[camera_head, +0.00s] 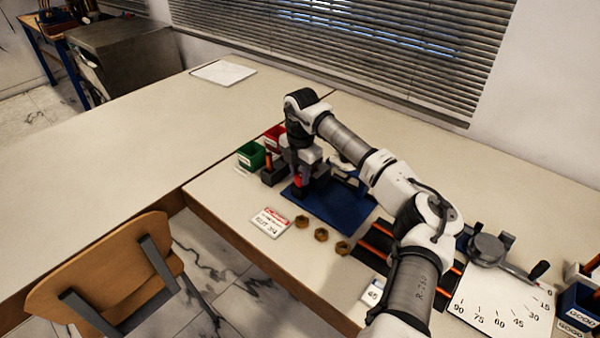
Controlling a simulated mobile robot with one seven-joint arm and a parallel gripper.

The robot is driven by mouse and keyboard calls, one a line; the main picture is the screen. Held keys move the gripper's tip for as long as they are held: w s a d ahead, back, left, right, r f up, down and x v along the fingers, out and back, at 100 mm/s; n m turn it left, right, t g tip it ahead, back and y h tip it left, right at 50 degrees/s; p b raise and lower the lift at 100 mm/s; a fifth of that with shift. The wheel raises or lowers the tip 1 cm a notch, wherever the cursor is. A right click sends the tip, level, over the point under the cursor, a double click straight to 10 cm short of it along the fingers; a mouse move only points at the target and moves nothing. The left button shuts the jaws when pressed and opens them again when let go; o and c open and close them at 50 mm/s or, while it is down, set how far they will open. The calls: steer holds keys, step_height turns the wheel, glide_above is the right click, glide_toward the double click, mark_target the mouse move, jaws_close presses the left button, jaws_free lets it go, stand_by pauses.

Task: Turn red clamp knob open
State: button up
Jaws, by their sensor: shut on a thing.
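The red clamp knob (298,181) shows as a small red patch on the rig at the left end of the blue base plate (325,207). My gripper (299,172) is right at the knob, pointing down from my bent arm, and is shut on it. The fingers and most of the knob are partly hidden and small, so the knob's turn angle cannot be told. The rest of the clamp is largely covered by my wrist.
Green (251,154) and red (274,136) bins stand behind left of the gripper. A label card (269,222) and several brass nuts (321,234) lie in front. A dial plate (502,305) with a lever is at right. The left table (120,150) is mostly clear. A chair (105,270) stands in front.

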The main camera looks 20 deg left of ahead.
steer(key=n+b, duration=0.1)
steer(key=n, duration=0.3)
steer(key=shift+b, duration=0.4)
steer(key=n+b, duration=0.1)
steer(key=n, duration=0.3)
steer(key=shift+n, duration=0.4)
steer(key=n, duration=0.4)
steer(key=shift+w+n+b, duration=0.1)
steer(key=shift+n+b, duration=0.2)
steer(key=shift+b, duration=0.05)
steer(key=shift+r+n, duration=0.1)
steer(key=shift+n, duration=1.7)
